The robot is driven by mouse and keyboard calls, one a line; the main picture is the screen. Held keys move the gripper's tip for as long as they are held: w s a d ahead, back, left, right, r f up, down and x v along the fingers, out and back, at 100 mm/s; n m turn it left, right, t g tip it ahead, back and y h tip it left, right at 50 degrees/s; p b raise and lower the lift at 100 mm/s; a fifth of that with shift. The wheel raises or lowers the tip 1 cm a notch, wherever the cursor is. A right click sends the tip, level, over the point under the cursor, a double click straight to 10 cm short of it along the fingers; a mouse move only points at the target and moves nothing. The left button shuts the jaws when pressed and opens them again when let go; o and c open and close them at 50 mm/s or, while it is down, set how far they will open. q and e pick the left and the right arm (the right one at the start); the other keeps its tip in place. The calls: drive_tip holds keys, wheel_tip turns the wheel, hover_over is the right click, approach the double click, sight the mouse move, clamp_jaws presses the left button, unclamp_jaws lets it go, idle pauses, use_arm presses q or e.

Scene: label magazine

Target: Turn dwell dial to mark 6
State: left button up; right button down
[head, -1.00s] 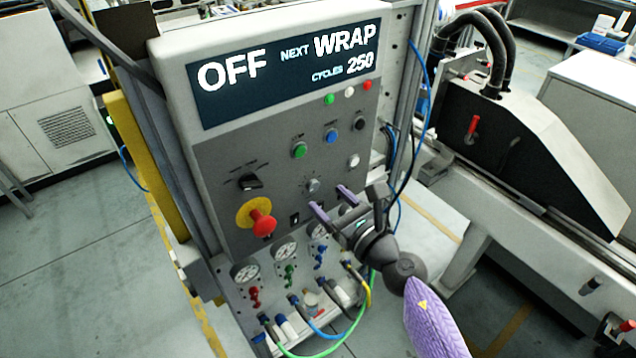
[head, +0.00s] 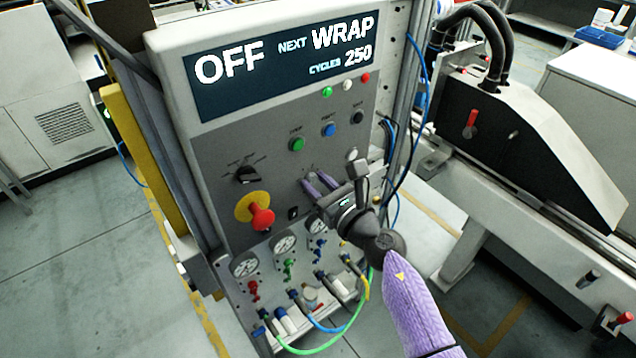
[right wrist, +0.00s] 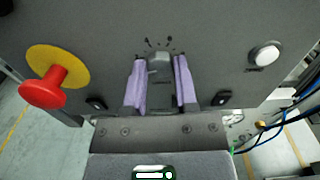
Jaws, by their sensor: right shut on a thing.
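The dwell dial (right wrist: 159,68) is a small grey knob on the grey control panel, with dark marks in an arc above it in the right wrist view. My right gripper (right wrist: 160,82) has its two purple fingers on either side of the dial and is shut on it. In the head view my right gripper (head: 317,183) reaches the panel from the lower right and hides most of the dial. Which mark the dial points at cannot be read. My left gripper is not in view.
A red emergency button on a yellow disc (head: 245,207) and a black selector switch (head: 247,175) are left of the dial. Green (head: 297,144) and blue (head: 329,130) buttons are above. Gauges and hoses are below. The display (head: 285,62) reads OFF, NEXT WRAP, CYCLES 250.

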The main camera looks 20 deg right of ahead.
drive_tip(key=shift+m+p, duration=0.45)
drive_tip(key=shift+m, duration=0.65)
drive_tip(key=m+p, duration=0.1)
drive_tip(key=m, duration=0.2)
drive_tip(key=shift+m, duration=0.3)
drive_tip(key=m, duration=0.3)
drive_tip(key=shift+d+m+p, duration=0.1)
drive_tip(key=shift+m+p, duration=0.2)
drive_tip(key=m, duration=0.3)
drive_tip(key=shift+m+p, duration=0.4)
drive_tip(key=m+p, duration=0.1)
drive_tip(key=m, duration=0.5)
drive_tip(key=shift+f, duration=0.1)
drive_tip(key=m+p, duration=0.1)
drive_tip(key=m, duration=0.5)
drive_tip(key=shift+f+m, duration=0.1)
drive_tip(key=shift+m, duration=0.2)
